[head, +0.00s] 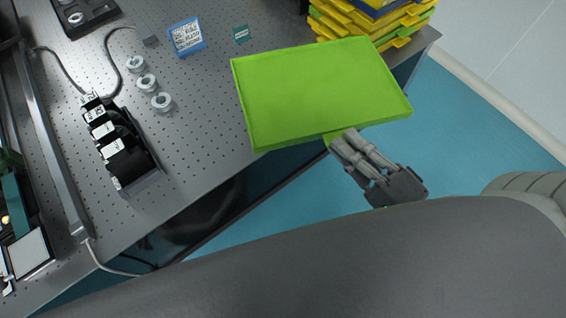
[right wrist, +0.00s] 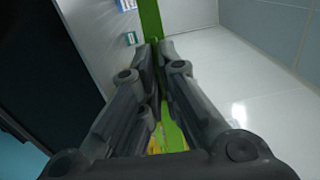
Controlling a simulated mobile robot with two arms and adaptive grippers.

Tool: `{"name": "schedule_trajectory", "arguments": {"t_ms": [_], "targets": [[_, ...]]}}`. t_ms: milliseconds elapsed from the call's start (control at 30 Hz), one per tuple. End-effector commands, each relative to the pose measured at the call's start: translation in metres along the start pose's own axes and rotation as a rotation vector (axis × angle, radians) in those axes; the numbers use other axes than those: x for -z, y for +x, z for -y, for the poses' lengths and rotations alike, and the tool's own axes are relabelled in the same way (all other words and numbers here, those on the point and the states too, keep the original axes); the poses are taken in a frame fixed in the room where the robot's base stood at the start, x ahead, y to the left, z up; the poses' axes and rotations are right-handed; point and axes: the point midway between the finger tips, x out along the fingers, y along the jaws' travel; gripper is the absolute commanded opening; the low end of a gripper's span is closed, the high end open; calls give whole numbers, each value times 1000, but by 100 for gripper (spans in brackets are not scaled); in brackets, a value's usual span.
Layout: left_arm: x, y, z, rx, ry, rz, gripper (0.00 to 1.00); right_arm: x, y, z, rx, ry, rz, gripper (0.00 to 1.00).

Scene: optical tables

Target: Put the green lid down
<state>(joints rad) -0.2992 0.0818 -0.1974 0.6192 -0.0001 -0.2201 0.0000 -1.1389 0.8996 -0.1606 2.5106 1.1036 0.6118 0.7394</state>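The green lid (head: 318,92) is a flat, bright rectangle with a shallow rim, in the middle of the head view. It appears to overlap the table's right edge, with its near right part over the floor. My right gripper (head: 343,138) is shut on the lid's near edge. In the right wrist view the lid shows as a thin green strip (right wrist: 152,20) between the fingers of my right gripper (right wrist: 157,48). Whether the lid touches the table cannot be told. My left gripper is not in view.
The perforated optical table (head: 205,110) has free room left of the lid. A stack of yellow and green trays (head: 375,22) stands at its far right corner. Blue (head: 187,36) and teal (head: 241,33) tags, several metal rings (head: 147,83) and a black device (head: 122,145) are on the table.

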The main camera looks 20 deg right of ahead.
Motion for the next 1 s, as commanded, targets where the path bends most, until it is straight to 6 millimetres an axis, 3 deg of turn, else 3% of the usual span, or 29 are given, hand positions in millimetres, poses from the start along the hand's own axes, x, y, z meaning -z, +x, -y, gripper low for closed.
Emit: {"name": "schedule_trajectory", "arguments": {"t_ms": [433,567,667,700,833,1000], "targets": [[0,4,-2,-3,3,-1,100,-8,15,-10,-12,-6,-19,0],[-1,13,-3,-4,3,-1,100,-26,35,-22,-4,-2,-15,0],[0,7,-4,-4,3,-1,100,-40,51,-29,-6,-2,-14,0],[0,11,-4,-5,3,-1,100,-45,55,-42,-10,-5,-12,0],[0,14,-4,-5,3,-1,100,-57,67,-66,-11,-6,-11,0],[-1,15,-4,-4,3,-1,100,-66,76,-81,-12,-7,-10,0]]}}
